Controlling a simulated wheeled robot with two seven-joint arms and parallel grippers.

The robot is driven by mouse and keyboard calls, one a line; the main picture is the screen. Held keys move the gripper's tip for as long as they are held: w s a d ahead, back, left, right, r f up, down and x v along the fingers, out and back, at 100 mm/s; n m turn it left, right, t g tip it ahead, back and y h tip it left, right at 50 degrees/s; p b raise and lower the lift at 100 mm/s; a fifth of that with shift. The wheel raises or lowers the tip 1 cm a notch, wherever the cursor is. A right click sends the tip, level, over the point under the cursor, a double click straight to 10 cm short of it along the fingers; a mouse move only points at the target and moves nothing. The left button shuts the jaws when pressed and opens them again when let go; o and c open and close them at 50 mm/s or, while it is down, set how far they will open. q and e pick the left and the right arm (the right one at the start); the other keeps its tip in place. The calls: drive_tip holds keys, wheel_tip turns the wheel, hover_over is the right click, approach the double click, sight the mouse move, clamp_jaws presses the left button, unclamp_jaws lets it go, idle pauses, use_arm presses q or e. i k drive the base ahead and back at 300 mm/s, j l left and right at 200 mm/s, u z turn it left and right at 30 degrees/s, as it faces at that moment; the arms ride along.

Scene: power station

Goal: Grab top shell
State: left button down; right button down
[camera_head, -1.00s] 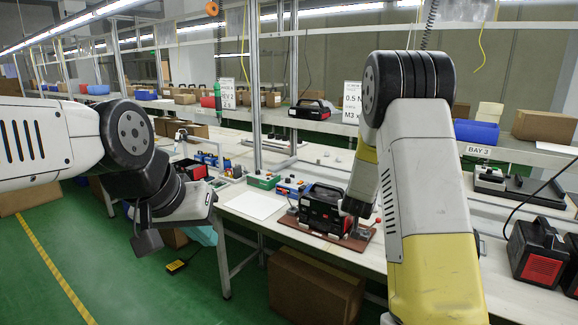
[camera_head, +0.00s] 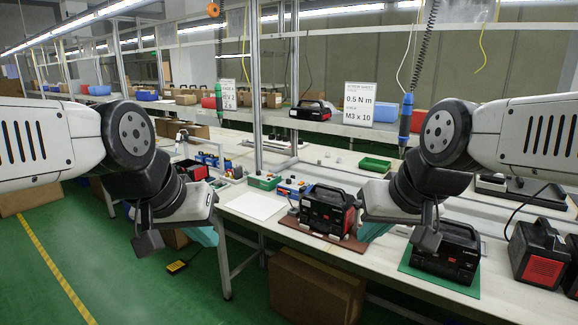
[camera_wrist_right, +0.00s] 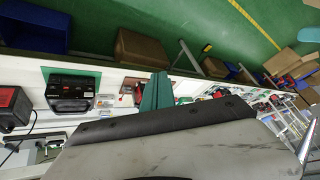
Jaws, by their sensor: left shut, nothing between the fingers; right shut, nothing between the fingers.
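A black power-station unit with a top handle and a red side (camera_head: 327,210) stands on a brown board (camera_head: 290,236) on the bench. A similar black unit (camera_head: 447,252) sits on a green mat (camera_head: 472,287) to its right; it also shows in the right wrist view (camera_wrist_right: 70,88). I cannot tell which piece is the top shell. My right gripper (camera_head: 374,231) has teal fingers, shut and empty, just right of the brown board's unit in the picture; the fingers show closed together in the right wrist view (camera_wrist_right: 157,92). My left gripper (camera_head: 204,236), also shut and empty, hangs beside the bench's left end.
More black-and-red units (camera_head: 540,252) stand at the right of the bench. Another black unit (camera_head: 311,110) is on the shelf. A screwdriver (camera_head: 405,118) hangs on a coiled cord. A white sheet (camera_head: 254,205) lies left of the brown board. A cardboard box (camera_head: 313,287) is under the bench.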

sight(323, 199)
drive_tip(key=i+l+u, duration=0.3)
drive_tip(key=i+l, duration=0.3)
drive_tip(key=i+l+u, duration=0.3)
drive_tip(key=i+l, duration=0.2)
drive_tip(key=l, duration=0.2)
